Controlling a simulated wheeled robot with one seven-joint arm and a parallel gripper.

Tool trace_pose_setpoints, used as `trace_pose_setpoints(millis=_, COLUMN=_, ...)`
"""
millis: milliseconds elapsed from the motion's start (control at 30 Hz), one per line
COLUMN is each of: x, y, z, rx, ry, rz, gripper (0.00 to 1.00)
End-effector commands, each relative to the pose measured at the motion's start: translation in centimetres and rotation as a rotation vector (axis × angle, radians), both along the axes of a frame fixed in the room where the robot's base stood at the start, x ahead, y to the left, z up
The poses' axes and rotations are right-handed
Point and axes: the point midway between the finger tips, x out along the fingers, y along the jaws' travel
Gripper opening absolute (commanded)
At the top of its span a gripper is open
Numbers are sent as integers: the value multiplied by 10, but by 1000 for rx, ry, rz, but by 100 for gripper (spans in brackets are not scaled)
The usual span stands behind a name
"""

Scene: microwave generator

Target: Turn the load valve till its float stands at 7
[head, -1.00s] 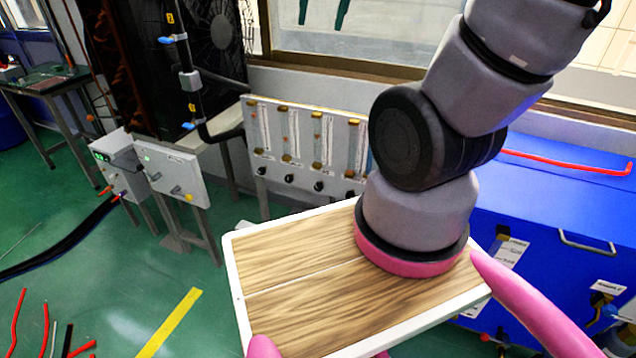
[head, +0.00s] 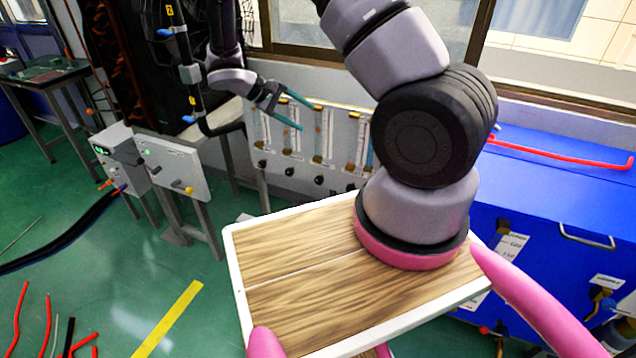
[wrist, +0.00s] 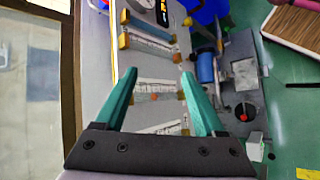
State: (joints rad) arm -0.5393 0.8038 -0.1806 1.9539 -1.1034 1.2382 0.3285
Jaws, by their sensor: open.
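The flow meter panel (head: 305,152) is a pale board on the wall side. It carries several upright clear tubes (head: 318,146) with brass end fittings and a row of black knobs (head: 289,171) below. I cannot read which knob is the load valve or where its float stands. My gripper (head: 307,117) is open and empty, with teal fingers in front of the panel's upper part, above the knobs. In the wrist view, the scaled tubes (wrist: 156,87) lie across the picture beyond and between the open fingers (wrist: 158,76). A small orange float mark (wrist: 153,97) shows on one tube.
A grey control box (head: 172,165) with knobs stands left of the panel. Dark pipes with blue-handled valves (head: 165,32) rise behind it. A blue cabinet (head: 560,195) stands at right. Red rods and black hoses lie on the green floor at left.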

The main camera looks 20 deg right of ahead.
Motion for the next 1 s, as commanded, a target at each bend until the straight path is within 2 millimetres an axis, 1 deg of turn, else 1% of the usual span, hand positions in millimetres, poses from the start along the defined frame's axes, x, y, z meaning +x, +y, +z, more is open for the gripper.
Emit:
trace_pose_setpoints(millis=33, x=3, y=2, z=-23, rx=-58, ry=29, rz=48, gripper=71)
trace_pose_setpoints(millis=167, x=11, y=4, z=-71, rx=-196, ry=71, rz=167, gripper=71)
trace_pose_setpoints(millis=200, x=13, y=4, z=-85, rx=-237, ry=82, rz=205, gripper=71)
trace_pose_setpoints(millis=367, x=18, y=6, z=-146, rx=-397, ry=121, rz=375, gripper=71)
trace_pose_setpoints(millis=400, x=18, y=6, z=-161, rx=-435, ry=131, rz=420, gripper=71)
trace_pose_setpoints(millis=533, x=16, y=5, z=-211, rx=-554, ry=154, rz=576, gripper=71)
trace_pose_setpoints(millis=700, x=8, y=1, z=-272, rx=-684, ry=177, rz=780, gripper=71)
trace_pose_setpoints(millis=833, x=1, y=-3, z=-305, rx=-748, ry=187, rz=901, gripper=71)
trace_pose_setpoints(millis=900, x=-2, y=-4, z=-317, rx=-769, ry=189, rz=946, gripper=71)
trace_pose_setpoints(millis=1000, x=-4, y=-6, z=-326, rx=-785, ry=190, rz=980, gripper=71)
